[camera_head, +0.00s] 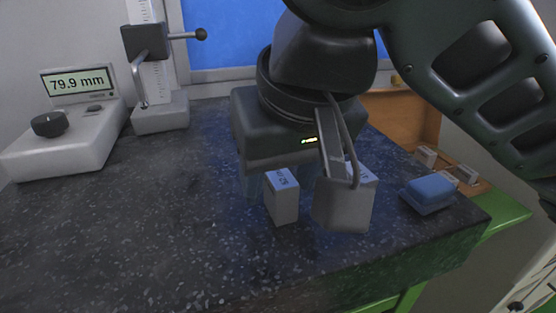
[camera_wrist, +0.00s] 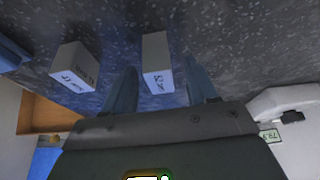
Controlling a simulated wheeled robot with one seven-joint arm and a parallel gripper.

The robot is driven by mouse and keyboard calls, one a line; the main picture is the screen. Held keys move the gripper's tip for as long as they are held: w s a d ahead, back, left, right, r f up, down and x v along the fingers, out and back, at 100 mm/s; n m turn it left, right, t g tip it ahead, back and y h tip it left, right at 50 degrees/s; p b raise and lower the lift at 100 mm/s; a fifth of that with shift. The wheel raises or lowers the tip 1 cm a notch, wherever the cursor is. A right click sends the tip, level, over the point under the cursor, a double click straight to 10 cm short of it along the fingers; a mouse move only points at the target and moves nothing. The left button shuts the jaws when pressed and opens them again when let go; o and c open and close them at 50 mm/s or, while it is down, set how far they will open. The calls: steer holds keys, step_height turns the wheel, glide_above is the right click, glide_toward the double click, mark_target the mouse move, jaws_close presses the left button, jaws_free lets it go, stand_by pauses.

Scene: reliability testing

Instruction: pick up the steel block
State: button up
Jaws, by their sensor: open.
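Two upright pale grey metal blocks with printed tops stand on the dark speckled slab. One block (camera_head: 283,204) stands just in front of my gripper; in the wrist view this block (camera_wrist: 156,52) shows between the two fingers. The print is too small to read surely. My gripper (camera_wrist: 160,66) is open and empty, its fingers pointing down at the slab. I cannot tell if the fingers reach around the block.
A gauge with a 79.9 mm display (camera_head: 78,82) and a stand with a clamp (camera_head: 160,110) are at the back left. A blue pad (camera_head: 430,190) lies near the right edge, by a wooden tray (camera_head: 402,115) with small blocks. The slab's left front is clear.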

steer(key=shift+w+f, duration=0.1)
steer(key=shift+f, duration=0.25)
jaws_close()
stand_by(0.3)
